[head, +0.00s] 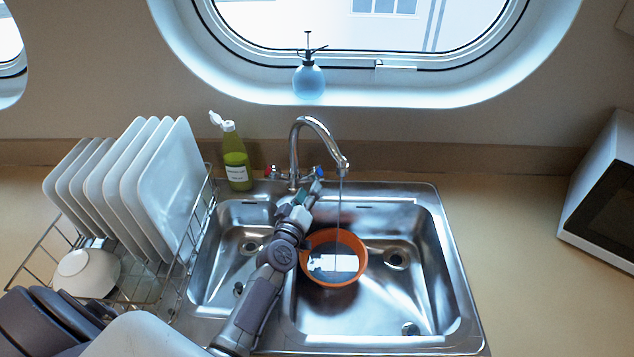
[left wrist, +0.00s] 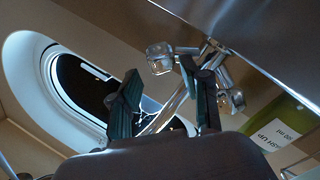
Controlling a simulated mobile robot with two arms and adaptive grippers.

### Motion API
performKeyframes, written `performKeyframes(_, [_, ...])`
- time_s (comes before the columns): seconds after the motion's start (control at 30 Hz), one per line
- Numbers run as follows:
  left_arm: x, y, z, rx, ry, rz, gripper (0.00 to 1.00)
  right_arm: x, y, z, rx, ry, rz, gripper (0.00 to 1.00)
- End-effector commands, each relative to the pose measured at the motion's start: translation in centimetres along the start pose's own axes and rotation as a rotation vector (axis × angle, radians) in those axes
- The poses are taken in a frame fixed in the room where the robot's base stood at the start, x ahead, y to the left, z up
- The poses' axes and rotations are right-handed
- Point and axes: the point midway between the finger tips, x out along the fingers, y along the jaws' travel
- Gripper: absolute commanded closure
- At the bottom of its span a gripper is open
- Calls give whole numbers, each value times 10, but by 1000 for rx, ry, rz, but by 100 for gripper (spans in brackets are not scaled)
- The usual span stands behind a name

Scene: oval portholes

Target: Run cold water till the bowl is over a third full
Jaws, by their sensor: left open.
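A chrome tap (head: 296,150) stands behind the sink, with a red-marked knob (head: 271,172) on its left and a blue-marked knob (head: 319,172) on its right. A thin stream of water (head: 340,205) falls from the spout into an orange bowl (head: 361,249) in the right basin. Water with a bright reflection shows in the bowl; its exact level is hard to judge. My left gripper (head: 311,191) is open just in front of the blue-marked knob. In the left wrist view its fingers (left wrist: 165,100) are apart, with tap parts behind them. My right gripper is not in view.
A dish rack with white plates (head: 160,190) and a white bowl (head: 87,273) stands left of the sink. A green bottle (head: 236,160) stands behind the sink's left side. A white microwave (head: 600,190) is at right. My forearm crosses the sink left of the orange bowl.

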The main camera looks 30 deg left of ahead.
Motion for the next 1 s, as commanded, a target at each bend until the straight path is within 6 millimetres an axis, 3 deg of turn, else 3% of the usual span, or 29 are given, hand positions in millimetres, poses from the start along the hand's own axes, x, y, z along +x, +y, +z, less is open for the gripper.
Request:
performKeyframes(0.17, [13,-1,1,1,2,2,53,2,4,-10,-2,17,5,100])
performKeyframes(0.53, [67,-1,2,0,1,2,53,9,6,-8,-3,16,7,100])
performKeyframes(0.93, [75,-1,1,0,1,1,53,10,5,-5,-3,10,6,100])
performKeyframes(1.0, [75,-1,1,0,1,1,65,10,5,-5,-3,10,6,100])
